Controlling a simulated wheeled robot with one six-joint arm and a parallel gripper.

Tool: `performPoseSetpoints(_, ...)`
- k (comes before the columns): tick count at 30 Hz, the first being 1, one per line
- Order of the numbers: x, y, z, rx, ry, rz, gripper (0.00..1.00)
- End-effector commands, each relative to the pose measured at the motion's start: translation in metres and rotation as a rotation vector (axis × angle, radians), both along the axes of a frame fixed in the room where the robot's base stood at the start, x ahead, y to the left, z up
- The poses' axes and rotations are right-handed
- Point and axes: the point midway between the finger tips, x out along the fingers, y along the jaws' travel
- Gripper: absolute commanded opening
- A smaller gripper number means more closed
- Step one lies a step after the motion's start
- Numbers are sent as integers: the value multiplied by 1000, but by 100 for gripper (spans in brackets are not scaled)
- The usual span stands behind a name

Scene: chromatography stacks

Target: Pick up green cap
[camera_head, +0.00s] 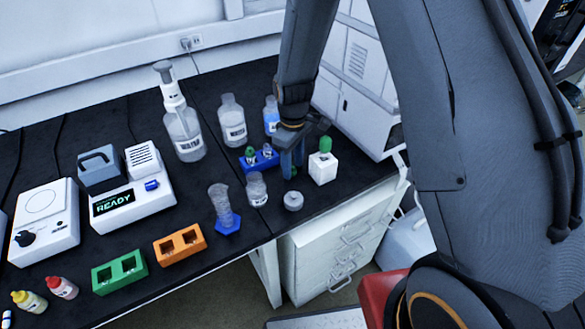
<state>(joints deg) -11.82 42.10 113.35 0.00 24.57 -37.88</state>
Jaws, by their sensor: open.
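A green cap (325,144) stands upright on top of a white block (323,170) near the right end of the black bench. A second, darker green top (250,151) shows on a vial in the blue rack (248,167). My gripper (291,170) points down between the blue rack and the white block, to the left of the green cap and apart from it. Its jaws are open, and I see nothing held between them. My gripper and wrist hide part of the rack's right side.
A small clear bottle (257,190) and a round grey-white piece (293,201) stand close to my gripper. Larger bottles (232,122) stand behind the rack. A white cabinet (358,80) rises behind the block. The bench's front edge is near.

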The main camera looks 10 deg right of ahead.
Motion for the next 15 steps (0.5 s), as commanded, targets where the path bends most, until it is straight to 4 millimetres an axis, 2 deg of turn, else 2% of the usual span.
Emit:
performPoseSetpoints(9,0,0,-4,0,0,0,39)
performPoseSetpoints(15,0,0,-4,0,0,0,5)
